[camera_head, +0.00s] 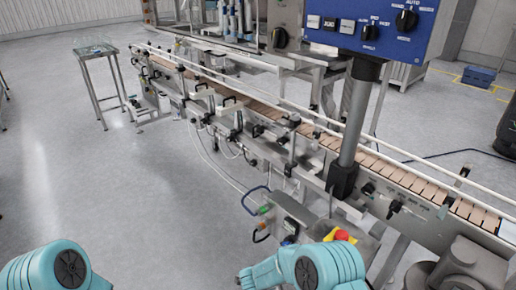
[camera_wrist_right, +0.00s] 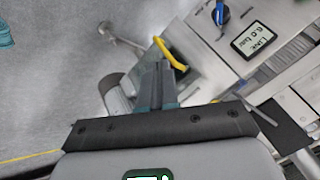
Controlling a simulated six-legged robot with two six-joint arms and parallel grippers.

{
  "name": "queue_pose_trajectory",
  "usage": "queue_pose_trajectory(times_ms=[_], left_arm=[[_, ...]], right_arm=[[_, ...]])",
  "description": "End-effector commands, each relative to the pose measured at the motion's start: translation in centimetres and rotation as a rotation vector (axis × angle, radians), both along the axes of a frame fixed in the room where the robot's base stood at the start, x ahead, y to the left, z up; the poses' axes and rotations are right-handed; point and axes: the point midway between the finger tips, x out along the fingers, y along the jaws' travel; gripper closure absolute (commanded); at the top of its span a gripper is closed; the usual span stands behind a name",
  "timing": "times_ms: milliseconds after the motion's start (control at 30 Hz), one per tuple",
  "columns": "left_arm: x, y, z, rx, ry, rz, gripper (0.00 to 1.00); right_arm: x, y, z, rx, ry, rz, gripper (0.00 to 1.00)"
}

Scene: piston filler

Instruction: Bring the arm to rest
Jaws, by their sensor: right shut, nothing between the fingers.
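In the head view my right arm (camera_head: 320,268) is a teal joint at the bottom middle, low in front of the conveyor. My left arm (camera_head: 60,268) is a teal joint at the bottom left corner; its gripper is out of view.
A conveyor (camera_head: 375,160) runs diagonally across. A red and yellow stop button (camera_head: 341,236) sits close to my right arm. A blue control panel (camera_head: 365,25) stands on a post (camera_head: 352,125). A small display (camera_wrist_right: 258,40) is near my right gripper. Open floor (camera_head: 90,170) lies left.

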Motion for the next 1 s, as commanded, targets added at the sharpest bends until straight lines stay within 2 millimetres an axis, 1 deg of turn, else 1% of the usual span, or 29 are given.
queue_pose_trajectory(times_ms=[67,167,233,267,300,367,433,467,500,567,600,667,700,800,900,1000], left_arm=[[0.0,0.0,0.2,0.000,0.000,0.000,0.37],[0.0,0.0,0.7,0.000,0.000,0.000,0.37],[0.0,0.0,1.2,0.000,0.000,0.000,0.37],[0.0,0.0,1.5,0.000,0.000,0.000,0.37],[0.0,0.0,1.8,0.000,0.000,0.000,0.37],[0.0,0.0,2.1,0.000,0.000,0.000,0.37],[0.0,0.0,2.4,0.000,0.000,0.000,0.37],[0.0,0.0,2.6,0.000,0.000,0.000,0.37],[0.0,0.0,2.8,0.000,0.000,0.000,0.37],[0.0,0.0,3.0,0.000,0.000,0.000,0.37],[0.0,0.0,3.1,0.000,0.000,0.000,0.37],[0.0,0.0,3.2,0.000,0.000,0.000,0.37],[0.0,0.0,3.2,0.000,0.000,0.000,0.37],[0.0,0.0,3.1,0.000,0.000,0.000,0.37],[0.0,0.0,3.1,0.000,0.000,0.000,0.37],[0.0,0.0,3.1,0.000,0.000,0.000,0.37]], right_arm=[[0.1,-1.1,0.1,0.001,0.003,-0.021,1.00],[0.6,-4.1,0.9,0.007,0.001,-0.083,1.00],[-0.3,-7.3,1.3,-0.005,0.027,-0.113,1.00],[-1.0,-8.8,1.5,-0.015,0.041,-0.098,1.00],[-2.0,-10.6,1.5,-0.027,0.066,-0.050,1.00],[-3.6,-12.1,1.4,-0.032,0.100,0.055,1.00],[-5.6,-12.8,1.2,-0.023,0.144,0.196,1.00],[-6.7,-12.8,1.1,-0.013,0.165,0.265,1.00],[-8.4,-12.6,1.0,0.004,0.195,0.364,1.00],[-11.3,-11.6,0.9,0.042,0.242,0.532,1.00],[-13.5,-10.6,1.0,0.075,0.274,0.652,1.00],[-17.0,-8.6,1.2,0.131,0.317,0.833,1.00],[-19.3,-7.3,1.4,0.166,0.343,0.949,1.00],[-23.8,-4.3,2.0,0.238,0.388,1.190,1.00],[-26.6,-2.7,2.4,0.285,0.412,1.340,1.00],[-27.3,-2.2,2.6,0.299,0.418,1.410,1.00]])
